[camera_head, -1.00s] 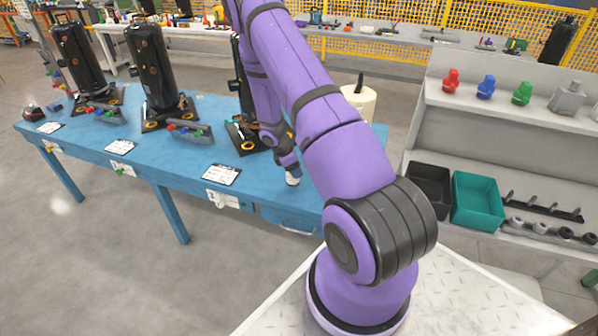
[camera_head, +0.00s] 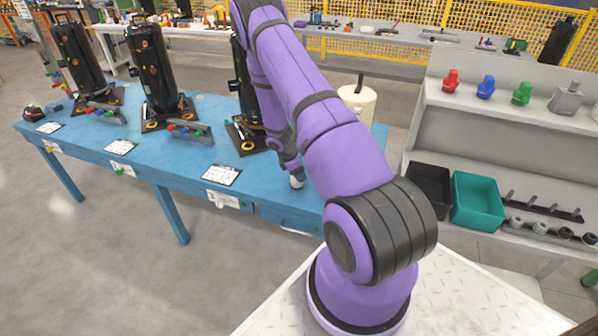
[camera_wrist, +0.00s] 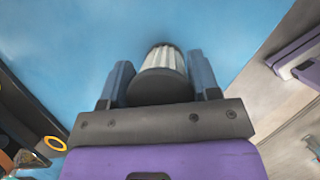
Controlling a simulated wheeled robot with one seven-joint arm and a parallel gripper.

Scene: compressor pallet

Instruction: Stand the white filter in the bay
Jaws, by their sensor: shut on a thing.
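The white filter (camera_wrist: 161,58) has a ribbed pale side and a dark round end cap that faces the wrist camera. My gripper (camera_wrist: 163,80) is shut on it, with one blue-grey finger on each side. In the head view the filter (camera_head: 296,181) is a small pale shape below my gripper (camera_head: 290,168), over the near part of the blue table (camera_head: 200,195). I cannot tell whether it touches the table top. My arm hides part of this area, and I cannot make out which place is the bay.
Black cylinders on bases stand along the table; one (camera_head: 153,70) is left of my arm. A cream container (camera_head: 358,104) is behind my arm. A shelf at right holds a black bin (camera_head: 429,188) and a teal bin (camera_head: 477,201). A white card (camera_head: 221,174) lies near the table's edge.

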